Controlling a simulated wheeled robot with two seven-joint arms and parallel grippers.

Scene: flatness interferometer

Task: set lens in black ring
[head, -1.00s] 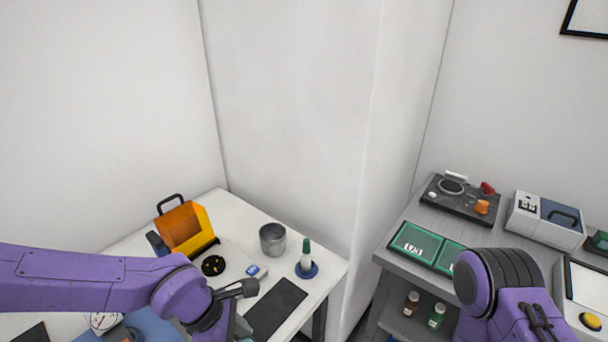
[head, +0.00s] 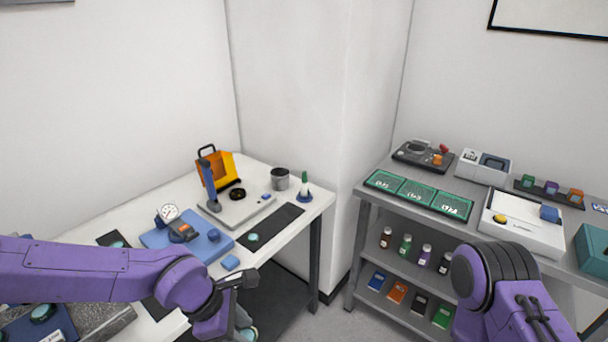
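The black ring (head: 237,194) lies on the pale grey base plate (head: 262,205) of the orange-windowed instrument on the left table. My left gripper (head: 246,326) points down at the bottom of the head view, in front of the table's edge and well short of the ring. A pale teal disc, seemingly the lens (head: 250,334), shows at its fingertips, partly cut off by the frame. The gripper looks shut on it. Another teal disc (head: 253,237) lies on the dark mat (head: 275,224). On the right only my arm shows; its gripper is out of view.
A grey cup (head: 280,179) and a green-topped bottle on a blue base (head: 304,188) stand right of the plate. A blue tray (head: 205,246) with a dial gauge (head: 168,212) is nearer. A grey shelf (head: 365,206) with instruments stands right, across a floor gap.

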